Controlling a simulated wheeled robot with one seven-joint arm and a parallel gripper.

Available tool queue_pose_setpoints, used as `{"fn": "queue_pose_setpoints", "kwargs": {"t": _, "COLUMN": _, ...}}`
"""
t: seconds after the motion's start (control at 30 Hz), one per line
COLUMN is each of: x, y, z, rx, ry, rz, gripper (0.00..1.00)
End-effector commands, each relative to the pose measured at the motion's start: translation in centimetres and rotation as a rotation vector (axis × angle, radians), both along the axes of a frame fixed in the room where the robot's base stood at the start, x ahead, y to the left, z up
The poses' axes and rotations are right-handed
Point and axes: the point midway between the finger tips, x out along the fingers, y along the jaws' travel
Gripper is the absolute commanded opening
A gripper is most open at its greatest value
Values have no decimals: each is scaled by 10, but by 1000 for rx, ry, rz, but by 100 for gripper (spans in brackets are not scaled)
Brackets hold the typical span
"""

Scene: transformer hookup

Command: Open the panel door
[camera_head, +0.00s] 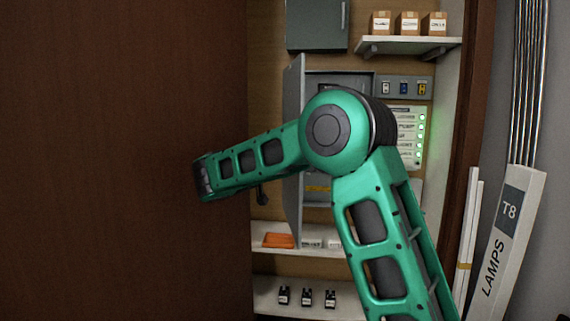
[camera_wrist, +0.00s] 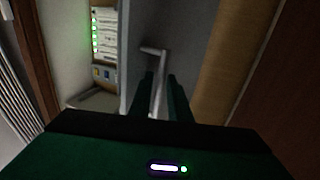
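The grey panel door (camera_head: 293,205) stands swung out from the wall panel, seen nearly edge-on. Part of the panel's dark interior (camera_head: 335,84) shows beside it. In the wrist view the door's grey face (camera_wrist: 185,35) fills the upper middle. Its bent metal handle (camera_wrist: 153,65) runs down between the dark fingers of my gripper (camera_wrist: 161,95). Dim light hides whether the fingers touch the handle. In the head view my green arm crosses in front of the door and panel, and my fingertips cannot be made out.
A large brown wooden door (camera_head: 120,160) fills the left. A shelf (camera_head: 410,44) with several boxes is at upper right. A lower shelf (camera_head: 275,252) holds an orange item (camera_head: 278,240). A lamp carton (camera_head: 505,245) with long tubes stands at the right.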

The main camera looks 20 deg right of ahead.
Motion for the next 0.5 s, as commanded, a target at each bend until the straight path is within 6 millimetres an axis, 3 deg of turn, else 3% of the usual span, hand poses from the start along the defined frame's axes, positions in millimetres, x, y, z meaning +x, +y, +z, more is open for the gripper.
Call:
{"fn": "queue_pose_setpoints", "kwargs": {"t": 0.33, "x": -2, "y": 2, "z": -1, "rx": 1, "ry": 2, "rz": 0, "gripper": 17}}
{"fn": "queue_pose_setpoints", "kwargs": {"t": 0.5, "x": -14, "y": 18, "z": -1, "rx": 0, "ry": 3, "rz": 3, "gripper": 17}}
